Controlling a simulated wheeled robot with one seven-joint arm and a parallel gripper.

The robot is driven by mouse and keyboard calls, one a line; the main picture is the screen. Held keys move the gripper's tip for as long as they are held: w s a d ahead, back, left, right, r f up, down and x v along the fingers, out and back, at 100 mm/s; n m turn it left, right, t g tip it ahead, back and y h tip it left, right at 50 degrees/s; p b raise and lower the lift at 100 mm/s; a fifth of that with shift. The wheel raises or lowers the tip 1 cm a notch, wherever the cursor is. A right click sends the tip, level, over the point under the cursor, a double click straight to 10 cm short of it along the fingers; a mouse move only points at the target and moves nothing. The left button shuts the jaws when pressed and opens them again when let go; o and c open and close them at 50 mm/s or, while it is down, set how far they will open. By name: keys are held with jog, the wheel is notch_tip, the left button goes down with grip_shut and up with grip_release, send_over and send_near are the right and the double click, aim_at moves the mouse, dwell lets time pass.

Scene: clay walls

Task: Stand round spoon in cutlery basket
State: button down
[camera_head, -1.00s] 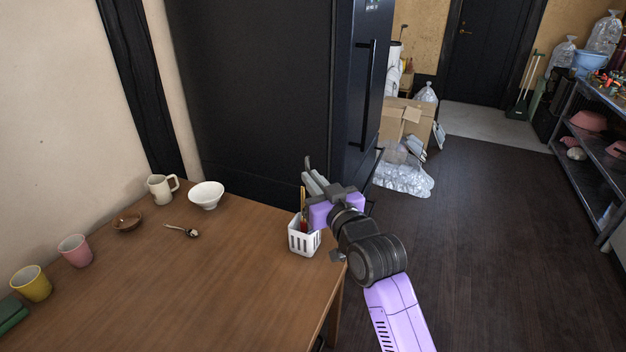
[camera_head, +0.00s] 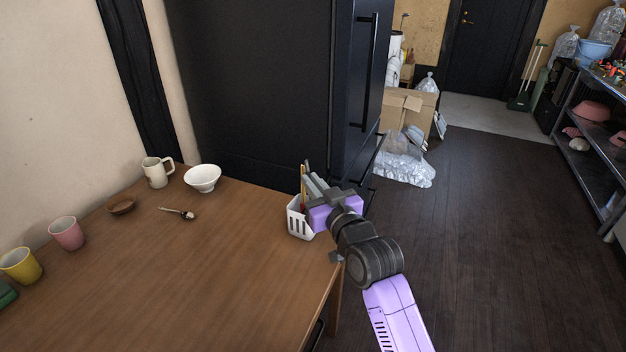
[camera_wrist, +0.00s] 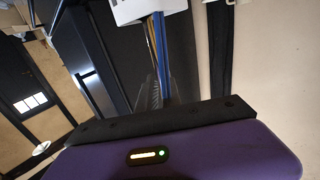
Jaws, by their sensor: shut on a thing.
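The white slotted cutlery basket (camera_head: 298,223) stands near the right corner of the wooden table. A slim tan-brown utensil (camera_head: 303,175) rises upright at the basket, its lower part reddish. My gripper (camera_head: 309,170) is directly beside and over the basket, its grey fingers close against this utensil. In the wrist view the basket (camera_wrist: 135,10) is at the top edge, and thin blue and tan strips (camera_wrist: 158,45) run down toward the jaws. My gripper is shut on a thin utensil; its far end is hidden. A spoon (camera_head: 180,213) with a dark rounded end lies on the table.
A white bowl (camera_head: 203,178), a cream mug (camera_head: 157,172), a brown dish (camera_head: 121,205), a pink cup (camera_head: 67,233) and a yellow cup (camera_head: 21,266) stand along the wall side. The table's middle is clear. A dark fridge (camera_head: 265,90) stands behind the table.

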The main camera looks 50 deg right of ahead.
dwell(0.3)
jog(key=c, duration=1.5)
grip_release()
jog(key=shift+o, duration=0.2)
jog(key=shift+s, duration=0.1)
jog(key=v, duration=0.7)
jog(key=shift+s, duration=0.3)
jog(key=shift+r, duration=0.1)
